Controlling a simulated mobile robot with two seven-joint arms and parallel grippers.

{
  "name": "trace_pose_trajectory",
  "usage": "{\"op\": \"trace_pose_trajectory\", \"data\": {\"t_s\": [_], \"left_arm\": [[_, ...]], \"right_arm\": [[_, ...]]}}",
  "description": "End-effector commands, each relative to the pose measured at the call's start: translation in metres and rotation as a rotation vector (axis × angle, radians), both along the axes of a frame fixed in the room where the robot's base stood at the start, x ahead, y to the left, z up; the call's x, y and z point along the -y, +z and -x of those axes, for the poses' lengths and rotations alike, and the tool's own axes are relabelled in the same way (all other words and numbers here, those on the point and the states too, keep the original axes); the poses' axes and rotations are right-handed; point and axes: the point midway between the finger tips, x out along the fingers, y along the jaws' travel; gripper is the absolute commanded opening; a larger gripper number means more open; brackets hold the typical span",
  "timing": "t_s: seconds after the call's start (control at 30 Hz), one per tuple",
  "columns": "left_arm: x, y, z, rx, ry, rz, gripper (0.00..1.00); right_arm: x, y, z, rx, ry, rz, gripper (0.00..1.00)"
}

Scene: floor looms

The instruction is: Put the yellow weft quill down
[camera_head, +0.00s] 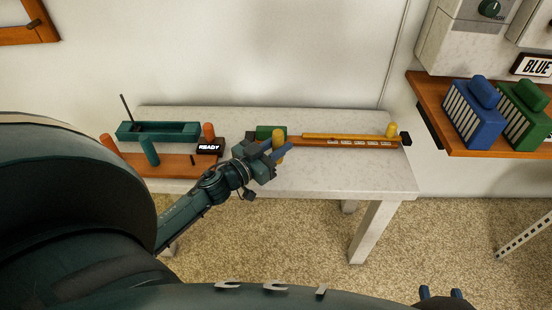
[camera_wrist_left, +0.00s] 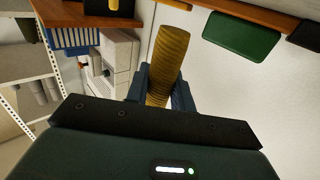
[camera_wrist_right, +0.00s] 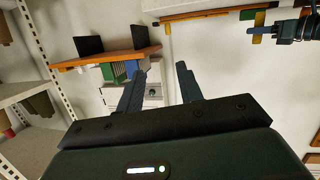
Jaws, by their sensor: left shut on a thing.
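My left gripper (camera_head: 272,152) is shut on the yellow weft quill (camera_head: 279,154), over the pale table (camera_head: 335,175). In the left wrist view the ribbed quill (camera_wrist_left: 168,60) stands between the two fingers and projects beyond them. The quill (camera_wrist_right: 258,32) also shows in the right wrist view. Whether its lower end touches anything cannot be told. On the table, an orange board (camera_head: 165,163) carries a teal peg (camera_head: 149,150) and orange-red pegs (camera_head: 208,131). My right gripper (camera_head: 440,294) is open and empty, low at the right of the head view and away from the table.
A black READY sign (camera_head: 208,148) stands by the board, with a teal tray (camera_head: 158,132) behind. An orange rail (camera_head: 345,141) with a yellow piece (camera_head: 391,130) at its right end and a green block (camera_head: 270,131) lie behind my left gripper. A shelf (camera_head: 430,95) holds blue and green items.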

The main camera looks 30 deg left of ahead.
Motion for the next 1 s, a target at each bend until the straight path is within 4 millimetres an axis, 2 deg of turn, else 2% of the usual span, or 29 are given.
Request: {"op": "trace_pose_trajectory", "data": {"t_s": [0.1,0.23,0.67,0.7,0.93,1.0], "left_arm": [[0.0,-0.02,0.0,-0.001,0.001,0.002,0.02],[0.0,-0.036,0.0,0.0,0.002,0.001,0.02],[0.0,-0.041,0.0,0.0,-0.001,-0.001,0.02],[0.0,-0.04,0.0,0.0,-0.001,-0.002,0.25],[0.0,-0.04,0.0,-0.001,-0.001,-0.001,0.44],[0.001,-0.04,0.0,-0.001,-0.001,-0.001,0.46]], "right_arm": [[-0.002,-0.004,-0.002,0.057,0.006,-0.002,0.36],[-0.004,-0.002,-0.004,0.131,0.016,-0.008,0.36],[-0.006,0.001,-0.005,0.163,0.02,-0.01,0.36],[-0.006,0.002,-0.005,0.165,0.022,-0.01,0.36],[-0.006,0.002,-0.005,0.164,0.021,-0.01,0.36],[-0.006,0.002,-0.005,0.164,0.021,-0.01,0.36]]}}
